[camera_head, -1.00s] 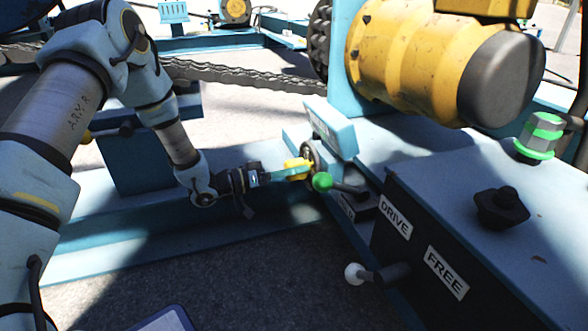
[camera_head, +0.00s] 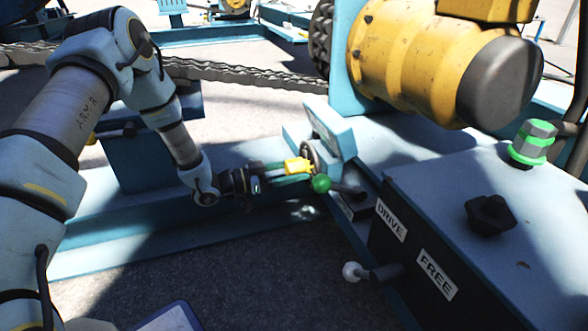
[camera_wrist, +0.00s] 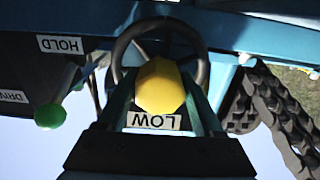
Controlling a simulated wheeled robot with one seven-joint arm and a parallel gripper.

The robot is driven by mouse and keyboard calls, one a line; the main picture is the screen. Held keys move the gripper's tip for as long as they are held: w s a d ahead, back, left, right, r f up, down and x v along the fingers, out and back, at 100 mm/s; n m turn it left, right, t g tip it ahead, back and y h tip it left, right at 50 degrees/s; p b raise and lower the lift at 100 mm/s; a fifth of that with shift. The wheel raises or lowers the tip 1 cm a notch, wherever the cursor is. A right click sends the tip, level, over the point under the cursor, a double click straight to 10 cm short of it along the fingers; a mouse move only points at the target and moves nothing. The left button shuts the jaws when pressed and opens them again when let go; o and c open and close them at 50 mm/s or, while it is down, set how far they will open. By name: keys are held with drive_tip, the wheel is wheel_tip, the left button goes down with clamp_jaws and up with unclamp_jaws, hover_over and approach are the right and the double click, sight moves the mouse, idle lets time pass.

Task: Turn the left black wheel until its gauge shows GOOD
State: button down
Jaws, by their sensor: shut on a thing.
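The black wheel (camera_wrist: 199,60) has a dark round rim and shows behind my fingers in the wrist view. In the head view the wheel (camera_head: 309,153) is partly hidden at the side of the blue frame. My gripper (camera_head: 290,174) reaches it from the left. In the wrist view my gripper (camera_wrist: 160,95) has one finger on each side of a yellow faceted knob (camera_wrist: 160,87) in front of the wheel and is shut on it. A white LOW label (camera_wrist: 154,121) shows upside down, just below the knob in that picture. The gauge's other markings are not visible.
A green ball-ended lever (camera_head: 320,184) stands close to my gripper, near a HOLD sign (camera_wrist: 60,45). A white-knobbed lever (camera_head: 351,271) is by the DRIVE and FREE signs. A yellow motor (camera_head: 420,65) is above right. A chain (camera_wrist: 275,110) runs beside the wheel.

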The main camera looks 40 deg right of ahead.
idle(0.4)
drive_tip(key=shift+c, duration=0.2)
unclamp_jaws()
drive_tip(key=shift+a, duration=0.1)
drive_tip(key=p+v, duration=0.3)
drive_tip(key=v, duration=0.7)
drive_tip(key=shift+w+a+p, duration=0.15)
drive_tip(key=shift+a+p, duration=0.15)
drive_tip(key=shift+p, duration=0.1)
drive_tip(key=shift+f, duration=0.1)
idle(0.6)
